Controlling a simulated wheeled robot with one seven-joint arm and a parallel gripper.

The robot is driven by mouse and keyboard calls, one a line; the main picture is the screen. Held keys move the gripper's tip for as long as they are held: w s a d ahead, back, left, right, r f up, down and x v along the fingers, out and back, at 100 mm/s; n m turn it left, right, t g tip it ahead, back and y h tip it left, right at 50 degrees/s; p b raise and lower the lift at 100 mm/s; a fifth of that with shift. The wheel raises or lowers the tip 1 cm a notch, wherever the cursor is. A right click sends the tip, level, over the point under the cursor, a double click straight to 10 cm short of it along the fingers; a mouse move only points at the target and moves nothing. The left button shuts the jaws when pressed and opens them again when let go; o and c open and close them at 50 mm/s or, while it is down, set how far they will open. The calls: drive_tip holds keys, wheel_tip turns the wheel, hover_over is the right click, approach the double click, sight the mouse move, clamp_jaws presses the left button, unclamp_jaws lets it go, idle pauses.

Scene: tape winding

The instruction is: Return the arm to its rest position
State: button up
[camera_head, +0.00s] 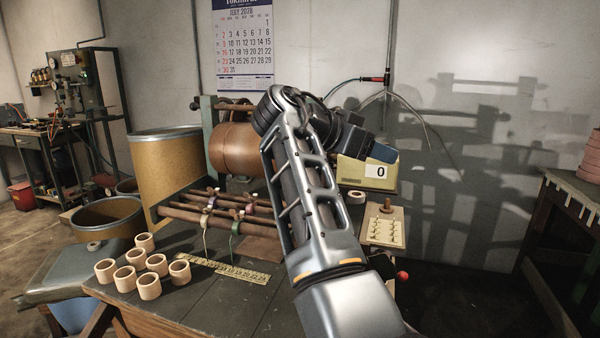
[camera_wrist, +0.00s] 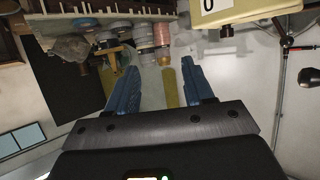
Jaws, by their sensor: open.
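My arm reaches up and away over the workbench in the head view. My gripper (camera_head: 382,153) is at its far end, pointing right, near the cream box with a 0 on it (camera_head: 376,172). In the wrist view my gripper (camera_wrist: 160,82) shows two blue fingers spread apart with nothing between them. The cream box also shows at the top right of the wrist view (camera_wrist: 245,12), apart from the fingers. Beyond the fingers the wrist view shows several spools (camera_wrist: 142,38), at a distance.
Several pale rings (camera_head: 128,277) stand on the bench's left front, beside a yellow ruler (camera_head: 225,270). A rack of rods (camera_head: 220,214), a copper-coloured tank (camera_head: 233,148) and a tan drum (camera_head: 163,165) are left of my arm. A small board with a peg (camera_head: 384,229) lies right of it.

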drive_tip(key=s+d+f+n+t+y, duration=0.1)
drive_tip(key=s+d+f+n, duration=0.1)
drive_tip(key=f, duration=0.6)
drive_tip(key=s+d+f+n+t+y, duration=0.1)
drive_tip(key=d+f+n, duration=0.1)
drive_tip(key=f, duration=0.6)
drive_tip(key=s+d+f+n+t+y, duration=0.1)
drive_tip(key=s+d+f+n, duration=0.15)
drive_tip(key=f, duration=0.55)
drive_tip(key=s+d+f+n+t+y+p, duration=0.15)
drive_tip(key=s+f+n+y, duration=0.35)
drive_tip(key=s+f, duration=0.95)
drive_tip(key=s+n+t+y, duration=0.2)
drive_tip(key=s+y, duration=0.2)
drive_tip(key=s, duration=1.9)
drive_tip(key=s+r+t, duration=0.2)
drive_tip(key=s+r, duration=1.4)
drive_tip(key=shift+s+a+r+m+p, duration=0.15)
drive_tip(key=shift+a+r+m+p, duration=0.1)
drive_tip(key=shift+m+p, duration=0.2)
